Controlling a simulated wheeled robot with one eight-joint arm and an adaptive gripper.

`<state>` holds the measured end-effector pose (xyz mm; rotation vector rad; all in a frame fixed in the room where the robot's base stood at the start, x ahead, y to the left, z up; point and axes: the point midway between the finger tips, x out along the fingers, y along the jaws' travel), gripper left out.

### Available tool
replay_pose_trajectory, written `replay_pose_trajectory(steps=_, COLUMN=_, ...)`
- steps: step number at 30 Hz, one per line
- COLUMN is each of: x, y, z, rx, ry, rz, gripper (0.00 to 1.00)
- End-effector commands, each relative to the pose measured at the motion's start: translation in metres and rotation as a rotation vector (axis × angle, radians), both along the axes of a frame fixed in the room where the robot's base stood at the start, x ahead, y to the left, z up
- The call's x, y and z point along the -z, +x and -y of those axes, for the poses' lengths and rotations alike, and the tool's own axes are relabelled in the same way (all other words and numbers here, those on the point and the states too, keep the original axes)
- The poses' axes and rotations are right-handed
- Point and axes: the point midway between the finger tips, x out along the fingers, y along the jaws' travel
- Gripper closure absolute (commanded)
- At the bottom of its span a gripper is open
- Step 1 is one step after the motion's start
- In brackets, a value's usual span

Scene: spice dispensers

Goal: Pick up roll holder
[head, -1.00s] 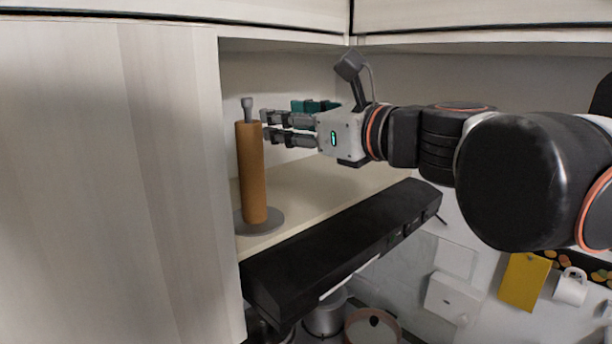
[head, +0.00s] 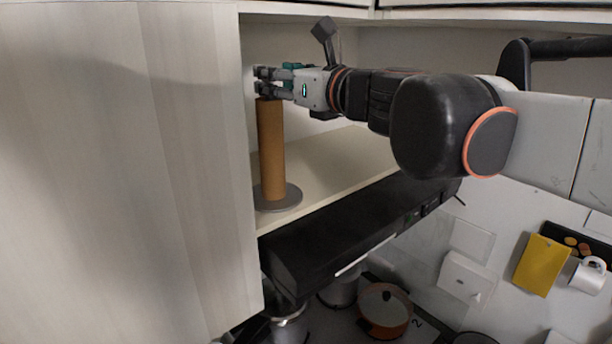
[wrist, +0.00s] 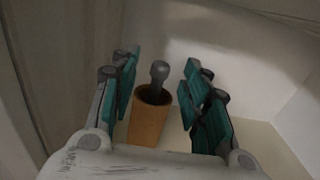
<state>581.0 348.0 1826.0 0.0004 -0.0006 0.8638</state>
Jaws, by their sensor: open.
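The roll holder (head: 272,150) stands upright on the shelf, a brown cardboard roll on a round grey base. Its grey knob (wrist: 159,72) shows in the wrist view between the fingers, above the top of the brown roll (wrist: 149,112). My gripper (head: 262,81) is at the height of the holder's top in the head view, with its fingers pointing left and hiding the knob there. In the wrist view my gripper (wrist: 160,88) is open, with teal pads on either side of the knob and clear gaps to both.
The cabinet shelf (head: 325,165) is otherwise bare around the holder. A tall cabinet side (head: 190,170) stands close on the left. A black range hood (head: 350,235) runs below the shelf front, above an orange pan (head: 385,312).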

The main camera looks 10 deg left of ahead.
Motion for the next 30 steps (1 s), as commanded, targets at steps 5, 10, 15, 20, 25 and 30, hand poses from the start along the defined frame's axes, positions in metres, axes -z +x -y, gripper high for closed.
replay_pose_trajectory(steps=5, x=-0.001, y=0.017, z=-0.018, rx=-0.002, ry=0.0, rz=0.0, gripper=0.58)
replay_pose_trajectory(steps=10, x=0.001, y=0.026, z=-0.028, rx=0.0, ry=0.0, rz=0.0, gripper=0.58)
replay_pose_trajectory(steps=15, x=0.002, y=0.027, z=-0.03, rx=0.0, ry=0.0, rz=0.0, gripper=0.58)
replay_pose_trajectory(steps=20, x=0.002, y=0.027, z=-0.03, rx=0.0, ry=0.0, rz=0.0, gripper=0.71)
replay_pose_trajectory(steps=25, x=0.002, y=0.027, z=-0.03, rx=0.0, ry=0.0, rz=0.0, gripper=1.0)
replay_pose_trajectory(steps=30, x=0.001, y=0.027, z=-0.029, rx=0.0, ry=0.0, rz=0.0, gripper=1.0)
